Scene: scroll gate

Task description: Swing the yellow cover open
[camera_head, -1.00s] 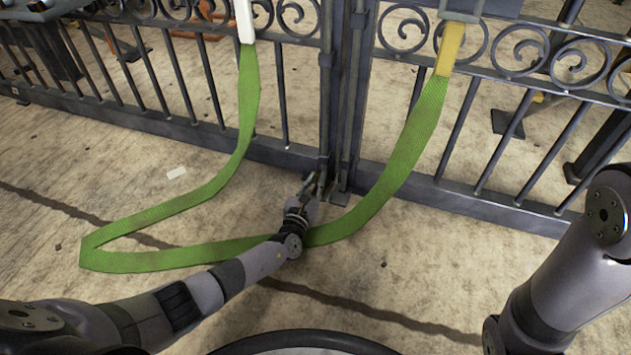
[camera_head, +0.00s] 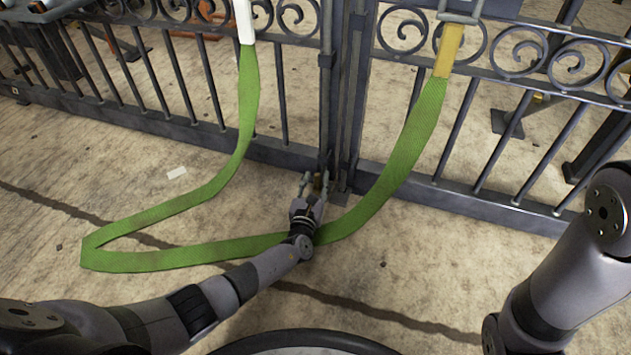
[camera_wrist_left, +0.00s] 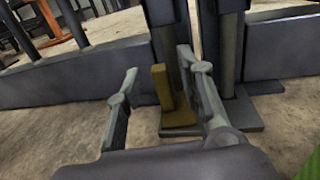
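A small yellow-brown cover (camera_wrist_left: 160,92) stands upright at the foot of the gate's middle posts in the left wrist view. A flat yellow-brown part lies at its base. In the head view only a small yellowish patch of the cover (camera_head: 318,181) shows between the fingers. My left gripper (camera_head: 315,178) is low by the posts. In the left wrist view its two fingers (camera_wrist_left: 160,65) are spread, one on each side of the cover, with gaps visible. I cannot tell if either finger touches it. My right gripper is out of view.
The dark metal gate (camera_head: 480,192) spans the view. A green strap (camera_head: 180,260) hangs from a white end (camera_head: 244,20) and a yellow end (camera_head: 448,50), looping over the floor and passing by my left wrist. Clear floor (camera_head: 420,270) lies right of the strap.

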